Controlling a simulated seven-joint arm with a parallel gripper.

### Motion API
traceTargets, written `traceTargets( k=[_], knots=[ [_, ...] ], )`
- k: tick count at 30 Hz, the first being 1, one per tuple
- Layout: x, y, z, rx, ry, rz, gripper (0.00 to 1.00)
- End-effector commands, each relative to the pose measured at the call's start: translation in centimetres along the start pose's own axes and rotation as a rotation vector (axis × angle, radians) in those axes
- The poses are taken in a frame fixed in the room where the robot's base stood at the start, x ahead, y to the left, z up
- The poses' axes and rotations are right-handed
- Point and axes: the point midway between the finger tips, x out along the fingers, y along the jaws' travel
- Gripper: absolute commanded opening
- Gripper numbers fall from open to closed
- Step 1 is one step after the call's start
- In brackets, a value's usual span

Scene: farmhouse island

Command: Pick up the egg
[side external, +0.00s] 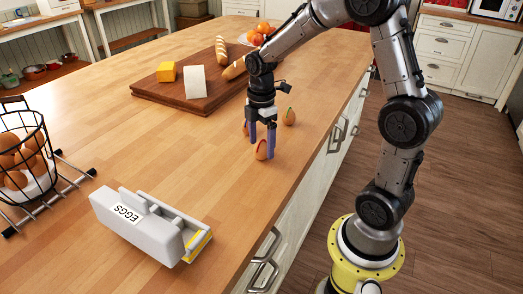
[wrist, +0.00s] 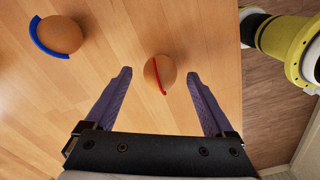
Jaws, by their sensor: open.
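A brown egg with a red stripe (wrist: 152,70) lies on the wooden top, between my fingertips in the wrist view. A brown egg with a blue band (wrist: 66,36) lies at upper left there.
A grey egg carton (side external: 128,225) marked EGGS stands at the front. A wire basket of eggs (side external: 45,150) is at the left. A board (side external: 180,101) with cheese and bread lies behind. The counter's right edge is close to the gripper; the middle left counter is clear.

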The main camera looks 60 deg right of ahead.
Motion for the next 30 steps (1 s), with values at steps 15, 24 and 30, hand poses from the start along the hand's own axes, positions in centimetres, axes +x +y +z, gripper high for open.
traceTargets(
  k=[15,24,30],
  knots=[
    [0.69,-0.02,0.00,0.000,0.000,0.000,0.54],
    [0.67,-0.01,0.00,0.000,0.000,0.000,0.00],
    [0.65,0.00,0.00,0.000,0.000,0.000,0.00]
  ],
)
